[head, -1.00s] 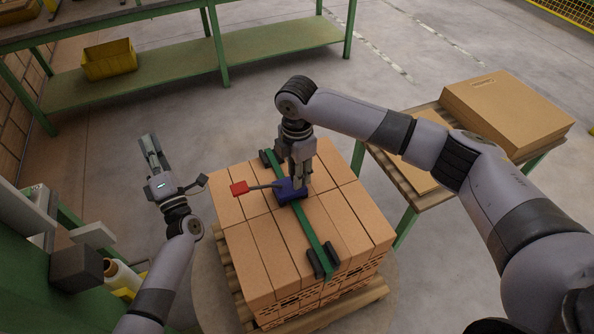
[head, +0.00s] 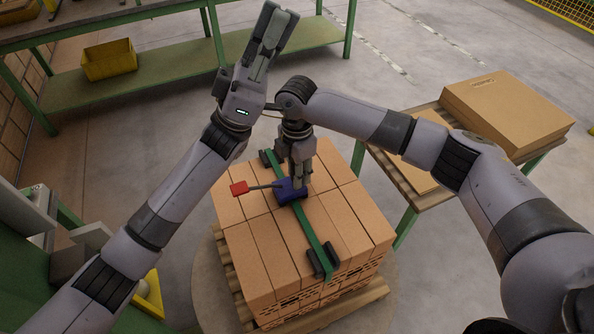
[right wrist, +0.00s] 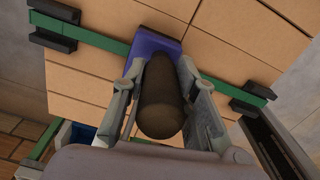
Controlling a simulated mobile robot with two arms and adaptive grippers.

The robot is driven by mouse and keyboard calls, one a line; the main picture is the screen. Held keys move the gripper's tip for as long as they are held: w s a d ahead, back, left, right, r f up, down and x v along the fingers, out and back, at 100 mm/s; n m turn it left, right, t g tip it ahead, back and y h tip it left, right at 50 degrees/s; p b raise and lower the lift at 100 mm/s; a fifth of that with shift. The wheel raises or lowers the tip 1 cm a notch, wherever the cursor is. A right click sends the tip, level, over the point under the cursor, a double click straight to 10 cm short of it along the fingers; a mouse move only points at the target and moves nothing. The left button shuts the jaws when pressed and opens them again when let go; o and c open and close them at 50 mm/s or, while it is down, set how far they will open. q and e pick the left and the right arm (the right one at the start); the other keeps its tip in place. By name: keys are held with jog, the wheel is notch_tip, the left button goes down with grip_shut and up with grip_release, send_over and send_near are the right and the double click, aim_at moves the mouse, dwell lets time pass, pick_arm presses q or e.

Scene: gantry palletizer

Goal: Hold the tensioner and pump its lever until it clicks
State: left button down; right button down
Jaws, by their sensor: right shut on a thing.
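The tensioner (head: 287,191) is a blue block on a green strap (head: 307,228) across the top of a brick stack. Its lever, a thin dark rod with a red end (head: 239,188), sticks out to the left. My right gripper (head: 298,181) comes down over the tensioner and is shut on its dark round grip (right wrist: 163,98). In the right wrist view the blue body (right wrist: 152,47) shows beyond the fingers; the lever is hidden there. My left gripper (head: 277,15) is raised above and beyond the stack, away from the lever. Its fingers lie close together, and any gap is unclear.
The brick stack (head: 255,255) stands on a wooden pallet (head: 350,305). Black corner pieces (head: 322,262) sit under the strap. A side table with cardboard (head: 510,105) stands right. A green bench with a yellow bin (head: 109,61) is behind.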

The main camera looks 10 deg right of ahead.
pick_arm(q)
jog(key=s+d+f+m+g+y, duration=0.1)
jog(key=s+d+m+g+y, duration=0.3)
jog(key=s+m+g+y, duration=0.25)
jog(key=s+d+m+g+y, duration=0.45)
jog(key=s+y, duration=0.25)
jog(key=s, duration=0.2)
jog(key=s+d+f+m+t+y, duration=0.1)
jog(key=s+f+t+y, duration=0.25)
jog(key=f, duration=0.35)
jog(key=s+d+f+t+y, duration=0.2)
jog(key=s+f+t+y, duration=0.15)
jog(key=f, duration=0.35)
jog(key=w+a+f+n+t+y, duration=0.2)
jog(key=w+a+f+t+y, duration=0.3)
jog(key=w+f, duration=0.6)
jog(key=w+a+f+n+t+y, duration=0.15)
jog(key=w+a+t, duration=0.25)
jog(key=w+a, duration=0.45)
jog(key=w+a+f+n+t+y, duration=0.1)
jog(key=w+a+n+t+y, duration=0.2)
jog(key=w+a, duration=0.55)
jog(key=shift+m, duration=0.25)
jog(key=shift+w+d+f, duration=0.1)
jog(key=shift+w+f, duration=0.05)
jog(key=shift+f, duration=1.35)
jog(key=shift+w+d+f, duration=0.1)
jog(key=shift+f, duration=1.35)
